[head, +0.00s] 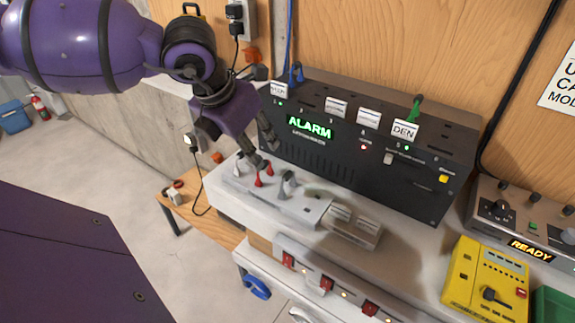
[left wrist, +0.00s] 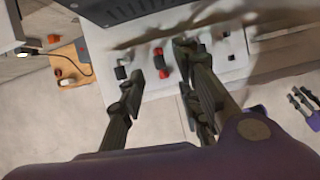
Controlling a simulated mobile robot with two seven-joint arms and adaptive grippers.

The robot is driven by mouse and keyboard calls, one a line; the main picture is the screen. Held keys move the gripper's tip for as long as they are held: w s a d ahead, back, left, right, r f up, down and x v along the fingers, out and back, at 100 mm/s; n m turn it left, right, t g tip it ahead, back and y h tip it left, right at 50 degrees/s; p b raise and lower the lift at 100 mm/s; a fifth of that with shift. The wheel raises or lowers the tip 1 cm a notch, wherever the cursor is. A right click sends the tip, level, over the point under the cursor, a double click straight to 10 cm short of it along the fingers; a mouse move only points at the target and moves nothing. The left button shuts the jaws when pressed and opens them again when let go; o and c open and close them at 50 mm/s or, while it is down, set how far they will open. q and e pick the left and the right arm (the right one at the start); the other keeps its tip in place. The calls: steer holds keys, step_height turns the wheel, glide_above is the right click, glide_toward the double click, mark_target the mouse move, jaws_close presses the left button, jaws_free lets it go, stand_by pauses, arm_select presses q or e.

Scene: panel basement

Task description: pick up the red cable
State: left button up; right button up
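The red cable shows as two small red plug ends (head: 258,181) on the pale plate (head: 303,208) in front of the black alarm panel (head: 350,150). In the left wrist view red parts (left wrist: 159,51) lie between my finger lines. My left gripper (head: 266,154) is open just above the plugs, its fingers pointing down. No hold on the cable shows. A grey plug (head: 288,183) stands to the right of the red ones. A dark gripper-like shape (left wrist: 303,100) at the right edge of the left wrist view seems to be my right gripper; its opening is unclear.
The black panel stands close behind the plate, with a blue plug (head: 296,73) and a green plug (head: 416,108) on it. A grey block (head: 352,228), a yellow device (head: 486,280) and a READY unit (head: 525,225) are to the right. A low wooden table (head: 213,232) is at left.

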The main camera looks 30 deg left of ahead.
arm_select(q)
steer(key=shift+n, duration=0.3)
steer(key=shift+s+a+f+x, duration=0.1)
steer(key=shift+s+x, duration=0.05)
steer(key=shift+x, duration=1.05)
steer(key=shift+s+a+f+x, duration=0.1)
steer(key=shift+s+a+x, duration=0.05)
steer(key=shift+x, duration=1.1)
steer(key=shift+s+a+x, duration=0.1)
steer(key=shift+s+x, duration=0.05)
steer(key=shift+x, duration=1.05)
steer(key=shift+c, duration=0.2)
jaws_close()
